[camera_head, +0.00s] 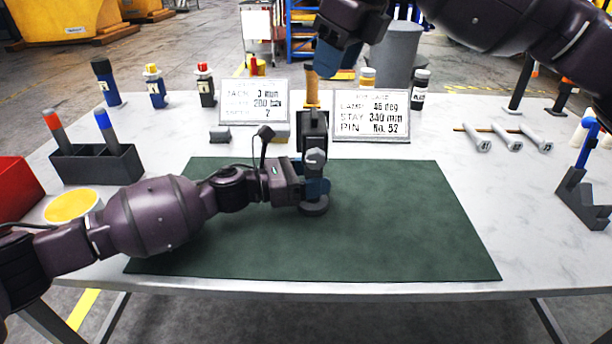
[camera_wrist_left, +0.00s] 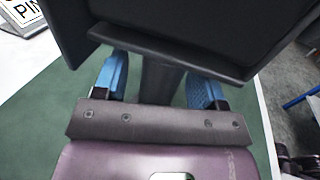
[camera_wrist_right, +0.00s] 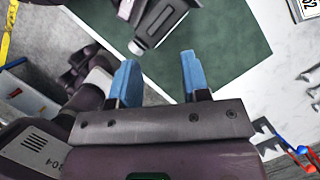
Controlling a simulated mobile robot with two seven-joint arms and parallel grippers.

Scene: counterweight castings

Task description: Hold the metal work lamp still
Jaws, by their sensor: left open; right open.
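The dark metal work lamp (camera_head: 314,128) stands upright on a round base (camera_head: 314,208) on the green mat, partly hidden by my left gripper. In the left wrist view its dark post (camera_wrist_left: 160,82) is between the blue fingers, below a wide dark body. My left gripper (camera_head: 316,188) is open around the post, low above the base; whether a finger touches the post I cannot tell. My right gripper (camera_head: 326,58) is open and empty, high above the back of the table. Its two blue fingers also show apart in the right wrist view (camera_wrist_right: 158,80).
Two printed signs (camera_head: 253,101) (camera_head: 371,116) stand behind the green mat (camera_head: 400,225). Several bottles (camera_head: 156,86) and a dark marker holder (camera_head: 97,163) are at the left. Grey pins (camera_head: 507,138) and a dark bracket (camera_head: 583,200) are at the right. The mat's right half is clear.

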